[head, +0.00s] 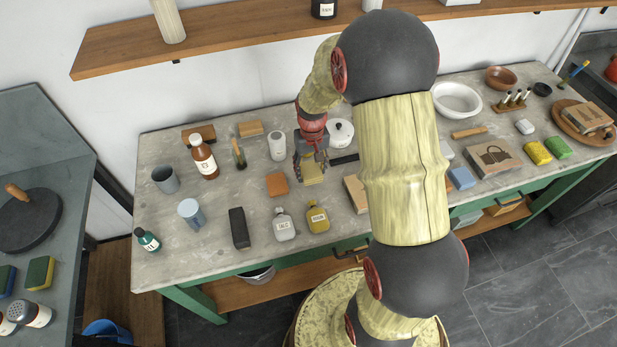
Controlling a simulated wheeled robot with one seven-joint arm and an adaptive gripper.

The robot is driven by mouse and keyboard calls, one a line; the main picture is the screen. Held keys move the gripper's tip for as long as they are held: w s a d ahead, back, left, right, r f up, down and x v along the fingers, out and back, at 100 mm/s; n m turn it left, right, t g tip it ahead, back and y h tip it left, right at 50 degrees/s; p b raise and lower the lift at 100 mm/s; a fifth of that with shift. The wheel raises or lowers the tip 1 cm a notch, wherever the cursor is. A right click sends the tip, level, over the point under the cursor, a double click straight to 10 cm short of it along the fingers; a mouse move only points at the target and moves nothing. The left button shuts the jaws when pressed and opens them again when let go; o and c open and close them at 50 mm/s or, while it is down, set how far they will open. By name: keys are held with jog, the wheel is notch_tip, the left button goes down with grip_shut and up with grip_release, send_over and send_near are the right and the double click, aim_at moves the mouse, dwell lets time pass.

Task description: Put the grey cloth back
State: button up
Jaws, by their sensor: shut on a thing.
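My gripper (311,160) points down over the middle of the grey worktop, behind the small bottles. Its jaws are shut on a small yellowish block (313,174), partly hidden by the fingers. I cannot tell whether the block touches the worktop. I cannot pick out a grey cloth with certainty. A small pale grey piece (524,127) lies at the right of the worktop, behind a yellow piece (537,152) and a green piece (558,147); it is too small to tell if it is cloth.
The worktop (270,215) is crowded. An orange block (277,184) and a white canister (277,146) stand left of my gripper. A white lidded pot (340,132) is behind right. My arm hides part of the right side.

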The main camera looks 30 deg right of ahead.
aim_at(308, 177)
jog(key=shift+w+a+f, duration=0.15)
jog(key=shift+a+f, duration=0.05)
jog(key=shift+f, duration=0.15)
notch_tip(308, 177, down, 3)
jog(key=shift+w+f+b, duration=0.15)
jog(key=shift+f+b, duration=0.05)
jog(key=shift+b, duration=0.4)
jog(key=shift+a, duration=0.1)
jog(key=o, duration=1.2)
jog(key=shift+f, duration=0.1)
